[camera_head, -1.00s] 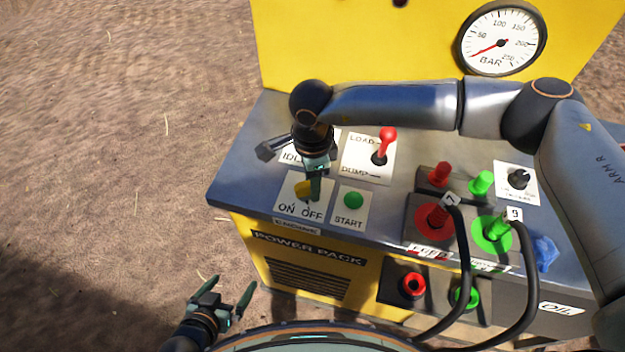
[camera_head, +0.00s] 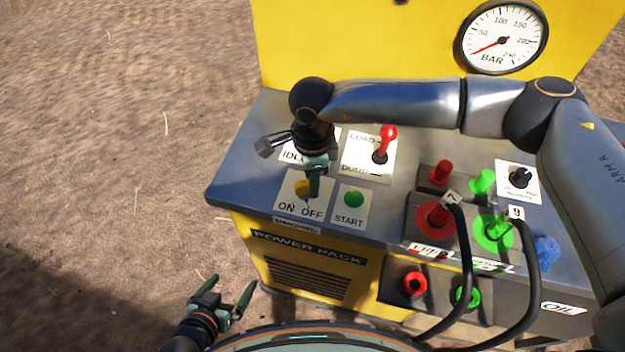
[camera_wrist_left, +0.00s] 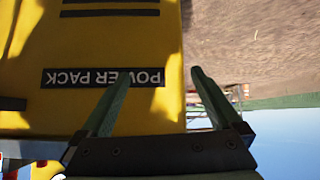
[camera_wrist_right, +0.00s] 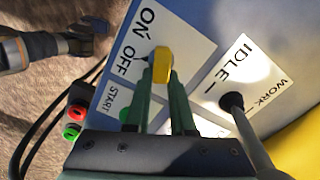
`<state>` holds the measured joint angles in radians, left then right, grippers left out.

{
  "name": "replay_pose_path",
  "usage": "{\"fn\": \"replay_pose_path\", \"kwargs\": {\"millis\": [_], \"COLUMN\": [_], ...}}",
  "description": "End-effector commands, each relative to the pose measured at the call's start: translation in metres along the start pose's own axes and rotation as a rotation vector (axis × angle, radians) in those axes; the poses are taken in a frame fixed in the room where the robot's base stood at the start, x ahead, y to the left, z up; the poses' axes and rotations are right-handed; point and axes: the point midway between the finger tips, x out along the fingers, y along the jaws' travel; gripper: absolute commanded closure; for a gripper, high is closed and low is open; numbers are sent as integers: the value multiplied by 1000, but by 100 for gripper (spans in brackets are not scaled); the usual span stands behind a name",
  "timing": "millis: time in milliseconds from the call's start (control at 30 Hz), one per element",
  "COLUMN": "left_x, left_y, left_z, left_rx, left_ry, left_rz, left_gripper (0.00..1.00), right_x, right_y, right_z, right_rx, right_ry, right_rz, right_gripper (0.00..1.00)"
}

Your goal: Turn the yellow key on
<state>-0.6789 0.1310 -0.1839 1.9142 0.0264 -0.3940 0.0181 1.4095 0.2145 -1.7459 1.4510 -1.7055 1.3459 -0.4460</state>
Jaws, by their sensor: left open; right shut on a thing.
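The yellow key (camera_head: 302,187) sits on the white ON/OFF plate (camera_head: 291,209) at the left of the power pack's sloped panel. My right gripper (camera_head: 314,192) reaches down over it and hides part of it. In the right wrist view the yellow key (camera_wrist_right: 161,66) is between the fingertips of my right gripper (camera_wrist_right: 160,80), which is shut on it. The words ON and OFF show beside it. My left gripper (camera_head: 228,294) is open and empty, low in front of the machine. In the left wrist view its spread fingers (camera_wrist_left: 160,78) are near the POWER PACK label (camera_wrist_left: 100,78).
A green START button (camera_head: 354,199) is right of the key. The IDLE/WORK lever (camera_wrist_right: 234,104) stands close to my right gripper. A red LOAD/DUMP lever (camera_head: 386,140), hose couplings (camera_head: 436,216) and a gauge (camera_head: 502,40) are further right. Bare ground (camera_head: 110,150) lies left.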

Motion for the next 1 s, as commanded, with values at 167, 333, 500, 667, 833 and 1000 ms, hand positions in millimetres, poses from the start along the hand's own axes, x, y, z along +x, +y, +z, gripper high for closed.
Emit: {"fn": "replay_pose_path", "kwargs": {"millis": [167, 333, 500, 667, 833, 1000], "left_x": [9, 18, 28, 36, 43, 50], "left_y": [-1, -1, -2, 3, 13, 15], "left_z": [10, 20, 31, 39, 35, 31], "left_rx": [0, 0, 0, 0, 3, 8], "left_ry": [0, 0, -2, -17, -7, 2], "left_rz": [0, 0, 1, 13, 36, 44], "left_gripper": [2, 2, 2, 2, 2, 2], "right_x": [3, 3, 4, 3, 3, 2], "right_y": [1, 4, 6, 8, 10, 12], "right_z": [0, 1, 2, 2, 4, 5], "right_rx": [116, 267, 429, 579, 723, 841], "right_ry": [-1, -1, -1, -1, -1, -1], "right_rz": [-2, -2, -2, -3, -2, -1], "right_gripper": [100, 100, 100, 100, 100, 100]}}
